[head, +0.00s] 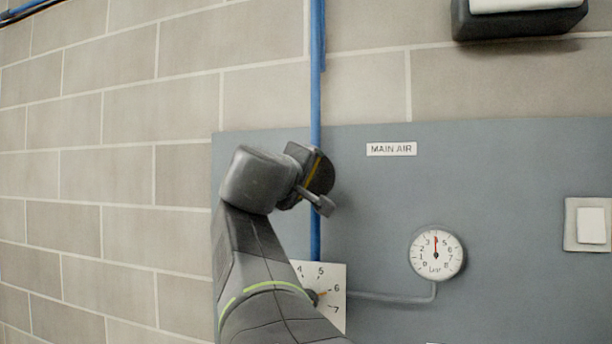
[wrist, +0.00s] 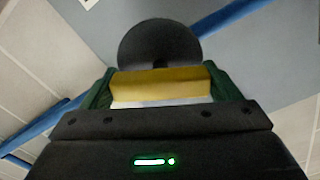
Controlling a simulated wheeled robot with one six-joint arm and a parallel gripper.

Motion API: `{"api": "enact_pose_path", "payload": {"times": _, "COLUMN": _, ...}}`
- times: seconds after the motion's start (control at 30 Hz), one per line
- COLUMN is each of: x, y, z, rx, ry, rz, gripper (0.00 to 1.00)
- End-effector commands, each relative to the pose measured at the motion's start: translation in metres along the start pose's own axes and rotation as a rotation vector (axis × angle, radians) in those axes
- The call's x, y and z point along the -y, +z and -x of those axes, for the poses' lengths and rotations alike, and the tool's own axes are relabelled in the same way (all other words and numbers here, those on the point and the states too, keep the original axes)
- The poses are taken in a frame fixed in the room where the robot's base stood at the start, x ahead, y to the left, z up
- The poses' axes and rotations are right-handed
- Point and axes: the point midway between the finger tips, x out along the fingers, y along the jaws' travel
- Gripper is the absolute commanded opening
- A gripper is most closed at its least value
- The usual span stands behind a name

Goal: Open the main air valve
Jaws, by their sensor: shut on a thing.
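The main air valve sits on a vertical blue pipe (head: 315,90), left of the MAIN AIR label (head: 391,149). My gripper (head: 312,180) is at the valve and hides most of it in the head view. In the wrist view, the yellow valve handle (wrist: 160,84) lies between the green-padded fingers of my gripper (wrist: 158,92), which is shut on it. A dark round part (wrist: 158,40) shows just beyond the handle. A thin yellow edge of the handle shows in the head view (head: 315,166). I cannot tell the handle's exact angle to the pipe.
A grey panel (head: 500,170) on the block wall carries a round gauge (head: 436,255), its red needle pointing up. A numbered white dial plate (head: 332,318) is partly behind my arm. A white switch (head: 590,225) is at the right, a dark box (head: 515,22) above.

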Motion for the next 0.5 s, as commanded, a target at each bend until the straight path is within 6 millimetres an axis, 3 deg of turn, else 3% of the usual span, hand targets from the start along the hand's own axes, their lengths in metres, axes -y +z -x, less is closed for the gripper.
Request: {"api": "enact_pose_path", "payload": {"times": 0.5, "x": -0.0007, "y": -0.0003, "z": 0.0001, "rx": 0.0, "ry": 0.0, "rz": 0.385, "gripper": 0.61}}
